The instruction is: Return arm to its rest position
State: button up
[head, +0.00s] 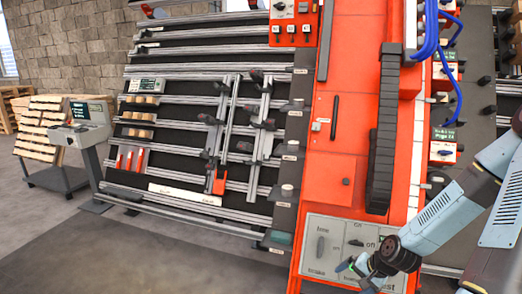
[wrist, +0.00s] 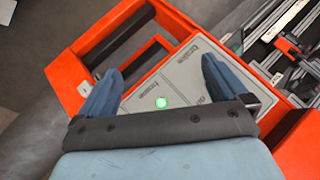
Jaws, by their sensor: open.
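My arm reaches in from the right edge of the head view. My gripper (head: 350,268) is over the lower part of a grey control panel (head: 340,230) on the orange machine, and the arm hides part of that panel. In the wrist view my gripper (wrist: 162,68) has its two blue fingers spread apart with nothing between them. Beyond them is a grey panel face (wrist: 182,75) with a lit green button (wrist: 162,101). I cannot tell whether a fingertip touches the panel.
The orange gantry column (head: 338,130) rises close to my arm, with blue hoses (head: 458,60) at upper right. A slatted rail bed (head: 185,125) lies left of it. A grey console (head: 82,130) and a cart with wooden slats (head: 42,130) stand further left. Floor at lower left is clear.

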jog(key=s+r+n+g+h, duration=0.1)
jog(key=s+r+n+h, duration=0.15)
jog(key=r, duration=0.95)
jog(key=s+r+n+h, duration=0.1)
jog(key=r+n+h, duration=0.2)
jog(key=r, duration=0.9)
jog(key=s+a+r+n+t, duration=0.1)
jog(key=s+a+r, duration=0.2)
jog(key=s+r, duration=0.4)
jog(key=s+a+r+n+t+y, duration=0.1)
jog(key=s+a+r, duration=0.2)
jog(key=s+r, duration=0.5)
notch_tip(320, 180, up, 3)
jog(key=shift+a+f, duration=0.1)
jog(key=shift+a, duration=0.1)
